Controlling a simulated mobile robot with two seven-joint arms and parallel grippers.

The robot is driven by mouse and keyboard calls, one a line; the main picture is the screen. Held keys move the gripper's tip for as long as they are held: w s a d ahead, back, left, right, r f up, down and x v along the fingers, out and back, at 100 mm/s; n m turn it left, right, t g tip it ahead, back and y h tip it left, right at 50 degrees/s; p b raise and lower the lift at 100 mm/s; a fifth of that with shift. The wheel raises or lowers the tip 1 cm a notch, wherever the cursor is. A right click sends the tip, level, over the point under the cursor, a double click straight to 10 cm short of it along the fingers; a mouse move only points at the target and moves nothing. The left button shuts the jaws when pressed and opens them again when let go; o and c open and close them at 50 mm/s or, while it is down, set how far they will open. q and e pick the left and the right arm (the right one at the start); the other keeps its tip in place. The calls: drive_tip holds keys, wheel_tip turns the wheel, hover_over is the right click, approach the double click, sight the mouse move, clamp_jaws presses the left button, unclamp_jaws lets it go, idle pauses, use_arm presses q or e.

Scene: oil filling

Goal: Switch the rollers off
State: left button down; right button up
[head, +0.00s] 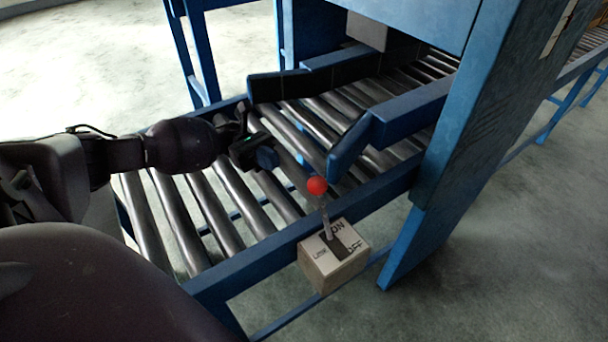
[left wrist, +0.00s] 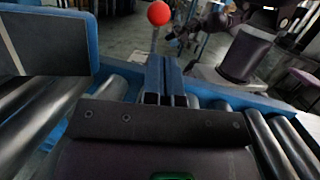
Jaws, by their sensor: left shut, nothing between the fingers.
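The switch box (head: 318,270) is a pale block on the near side rail of the roller conveyor, marked ON and OFF on top. Its lever ends in a red ball (head: 317,186) and stands up from a dark slot nearer the ON marking. My left gripper (head: 266,157) is over the rollers, behind and left of the ball and apart from it. In the left wrist view its blue fingers (left wrist: 166,78) are together and empty, with the red ball (left wrist: 158,13) beyond their tips. I cannot make out my right gripper.
Metal rollers (head: 215,215) run under the left arm into a blue machine frame (head: 470,120). A blue angled guide (head: 375,125) stands just right of the left gripper, with another (head: 320,78) behind. The grey floor right of the switch box is clear.

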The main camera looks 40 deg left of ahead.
sight(324, 211)
use_arm(q)
drive_tip(key=p+x, duration=0.1)
drive_tip(key=x, duration=0.9)
drive_tip(key=shift+p, duration=0.4)
drive_tip(key=shift+r, duration=0.1)
